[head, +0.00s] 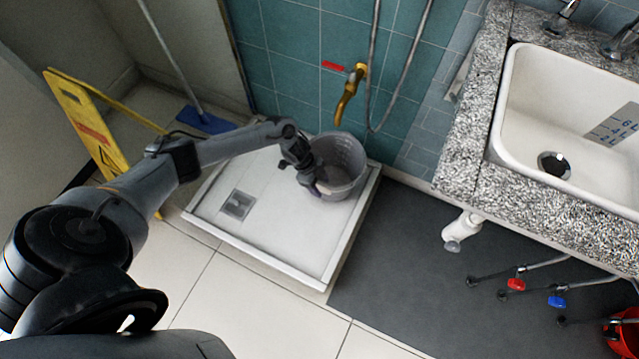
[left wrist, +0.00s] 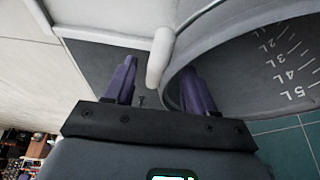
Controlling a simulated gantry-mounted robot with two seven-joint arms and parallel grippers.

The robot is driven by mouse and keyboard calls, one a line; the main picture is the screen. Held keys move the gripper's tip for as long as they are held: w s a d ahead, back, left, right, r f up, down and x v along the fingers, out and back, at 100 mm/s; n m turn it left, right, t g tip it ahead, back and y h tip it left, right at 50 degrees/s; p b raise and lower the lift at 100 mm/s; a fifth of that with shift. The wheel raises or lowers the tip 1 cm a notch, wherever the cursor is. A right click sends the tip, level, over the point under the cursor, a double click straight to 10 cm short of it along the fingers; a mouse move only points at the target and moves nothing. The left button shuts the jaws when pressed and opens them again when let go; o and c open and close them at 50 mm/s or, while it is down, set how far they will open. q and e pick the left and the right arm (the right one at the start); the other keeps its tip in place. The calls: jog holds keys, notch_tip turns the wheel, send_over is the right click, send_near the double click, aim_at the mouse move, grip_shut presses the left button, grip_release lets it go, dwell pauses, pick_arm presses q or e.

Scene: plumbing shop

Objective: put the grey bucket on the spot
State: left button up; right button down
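The grey bucket (head: 345,158) stands upright at the back right of the white shower tray (head: 285,245), beneath a brass tap. My left gripper (head: 314,188) is at the bucket's near left rim. The right-hand finger overlaps the inside of the bucket (left wrist: 270,70), where litre marks show; the other finger is outside. I cannot tell whether either finger touches the bucket. No clearly marked spot stands out. My right gripper is not in view.
The brass tap (head: 349,92) and hoses hang close above the bucket. A yellow sign (head: 90,125) and blue mop (head: 205,121) stand left. A stone counter with a white sink (head: 520,150) is right. A red object (head: 628,335) shows at the edge.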

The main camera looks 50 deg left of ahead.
pick_arm(q)
jog(key=p+v, duration=0.7)
jog(key=v, duration=0.4)
jog(key=s+d+r+n+t+y, duration=0.1)
jog(key=s+d+r+t, duration=0.15)
jog(key=d, duration=0.85)
jog(key=s+d+r+n+t, duration=0.1)
jog(key=d+r+t, duration=0.15)
jog(key=d, duration=0.95)
jog(key=s+a+r+n+g+y, duration=0.1)
jog(key=s+a+r+n, duration=0.2)
jog(key=s, duration=0.4)
jog(key=s+a+r+n+g+y, duration=0.2)
jog(key=s+a+r+n, duration=0.2)
jog(key=s+r+n, duration=0.2)
notch_tip(320, 180, up, 2)
jog(key=shift+s+r+n+p, duration=0.25)
jog(key=shift+s+n+p, duration=0.05)
jog(key=shift+s, duration=0.35)
jog(key=shift+r, duration=0.1)
